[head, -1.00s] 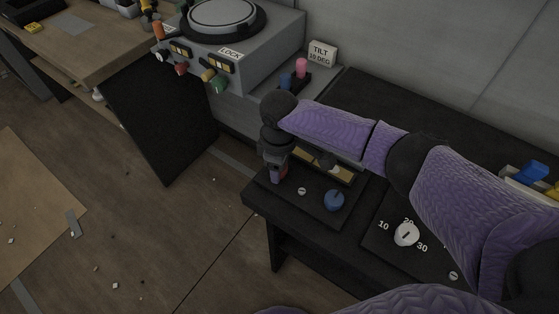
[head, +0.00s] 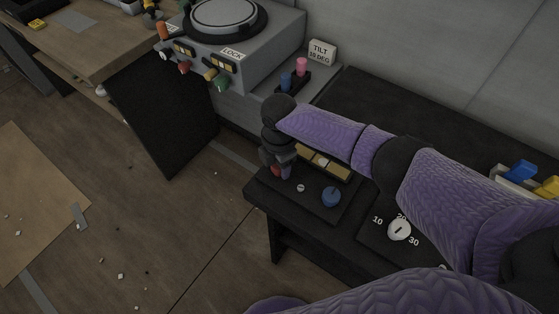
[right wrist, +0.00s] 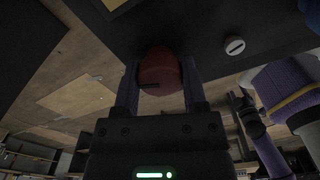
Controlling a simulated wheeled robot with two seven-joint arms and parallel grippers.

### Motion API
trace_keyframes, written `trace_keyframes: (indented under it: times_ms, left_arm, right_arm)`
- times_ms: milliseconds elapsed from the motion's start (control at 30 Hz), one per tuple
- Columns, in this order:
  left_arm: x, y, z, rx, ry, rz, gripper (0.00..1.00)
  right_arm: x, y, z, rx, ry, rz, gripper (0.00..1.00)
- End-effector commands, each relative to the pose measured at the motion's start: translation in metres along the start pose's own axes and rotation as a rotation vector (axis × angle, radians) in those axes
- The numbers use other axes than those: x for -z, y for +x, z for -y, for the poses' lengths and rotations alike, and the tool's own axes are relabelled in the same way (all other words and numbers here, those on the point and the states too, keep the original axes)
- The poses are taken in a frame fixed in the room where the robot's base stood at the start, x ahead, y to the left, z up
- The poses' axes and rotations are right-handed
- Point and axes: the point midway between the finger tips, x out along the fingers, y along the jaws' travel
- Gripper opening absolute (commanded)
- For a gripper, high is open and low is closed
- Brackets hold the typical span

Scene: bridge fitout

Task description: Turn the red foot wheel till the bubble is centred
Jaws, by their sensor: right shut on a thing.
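The red foot wheel (right wrist: 160,72) sits between the two purple fingers of my right gripper (right wrist: 160,82), which is shut on it in the right wrist view. A dark slot shows on the wheel's face. In the head view only a small bit of the red wheel (head: 275,171) shows beside the right gripper (head: 281,172), at the left end of the black plate (head: 313,207). The brass-coloured level bar (head: 308,156) lies behind, with a pale window in its middle. I cannot make out the bubble. My left gripper is not in view.
A blue wheel (head: 331,197) and a small slotted screw (head: 301,188) are on the same plate. A white dial (head: 399,230) marked 10 to 30 is to the right. A grey console (head: 265,50) with a "TILT 10 DEG" sign (head: 322,52) stands behind.

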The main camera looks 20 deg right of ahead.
Motion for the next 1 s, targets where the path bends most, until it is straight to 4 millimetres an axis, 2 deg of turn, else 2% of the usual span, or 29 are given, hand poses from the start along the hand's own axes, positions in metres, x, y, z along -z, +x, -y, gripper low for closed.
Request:
trace_keyframes:
  times_ms: [500, 1000]
  left_arm:
    - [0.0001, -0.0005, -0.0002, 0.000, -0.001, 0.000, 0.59]
    - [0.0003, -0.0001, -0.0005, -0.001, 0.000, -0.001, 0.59]
  right_arm:
    - [0.0006, 0.0000, -0.0004, -0.001, -0.402, -0.002, 0.00]
    - [0.0007, -0.0001, -0.0004, -0.001, -0.538, -0.002, 0.00]
